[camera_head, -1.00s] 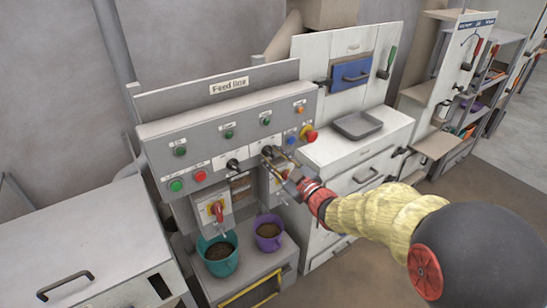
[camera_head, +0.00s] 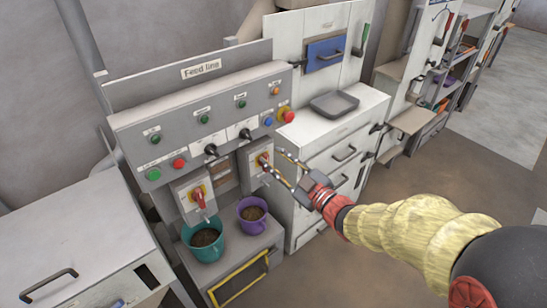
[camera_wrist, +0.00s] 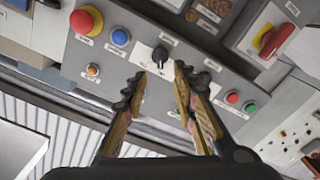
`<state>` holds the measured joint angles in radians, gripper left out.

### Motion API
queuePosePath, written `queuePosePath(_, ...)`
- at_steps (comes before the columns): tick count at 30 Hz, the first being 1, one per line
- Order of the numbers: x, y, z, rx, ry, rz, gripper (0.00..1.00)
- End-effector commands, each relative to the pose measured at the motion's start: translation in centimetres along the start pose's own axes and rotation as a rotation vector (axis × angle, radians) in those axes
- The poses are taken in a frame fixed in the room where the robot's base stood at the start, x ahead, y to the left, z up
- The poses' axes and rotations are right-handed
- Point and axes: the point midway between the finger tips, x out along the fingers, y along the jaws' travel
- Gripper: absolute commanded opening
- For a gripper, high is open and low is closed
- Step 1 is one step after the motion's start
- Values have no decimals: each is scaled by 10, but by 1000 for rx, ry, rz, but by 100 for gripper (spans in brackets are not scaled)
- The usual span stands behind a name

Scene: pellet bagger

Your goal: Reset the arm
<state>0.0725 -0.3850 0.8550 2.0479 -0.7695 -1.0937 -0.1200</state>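My gripper (camera_head: 272,168) is open and empty, in front of the feed line control panel (camera_head: 130,128). In the head view its fingers overlap the right red-handled switch (camera_head: 264,159); I cannot tell the depth gap. In the wrist view the gripper (camera_wrist: 162,82) has its two fingers spread apart. A black selector knob (camera_wrist: 160,55) shows just past the fingertips and between them, not held. It looks like the right one of two black knobs (camera_head: 246,134) in the head view. My arm reaches in from the lower right.
A teal bucket (camera_head: 204,253) and a purple bucket (camera_head: 252,221) with brown contents stand below the panel. A red emergency stop (camera_head: 286,115) sits at the panel's right end. A white cabinet (camera_head: 318,150) bears a grey tray (camera_head: 334,104). The floor at right is clear.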

Motion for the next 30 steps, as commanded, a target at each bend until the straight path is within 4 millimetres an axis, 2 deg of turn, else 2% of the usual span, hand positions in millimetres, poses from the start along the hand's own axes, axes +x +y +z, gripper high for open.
queuePosePath(11, 0, 0, 3, 4, -10, -2, 28)
queuePosePath(14, 0, -2, 21, 13, -77, -5, 28)
queuePosePath(17, -8, -2, 61, 47, -225, 5, 28)
queuePosePath(18, -15, -4, 81, 68, -303, 12, 28)
queuePosePath(21, -40, 1, 122, 124, -498, 44, 28)
queuePosePath(24, -71, 7, 146, 185, -676, 85, 28)
queuePosePath(27, -108, 11, 158, 255, -840, 128, 28)
queuePosePath(30, -146, 11, 157, 334, -986, 166, 28)
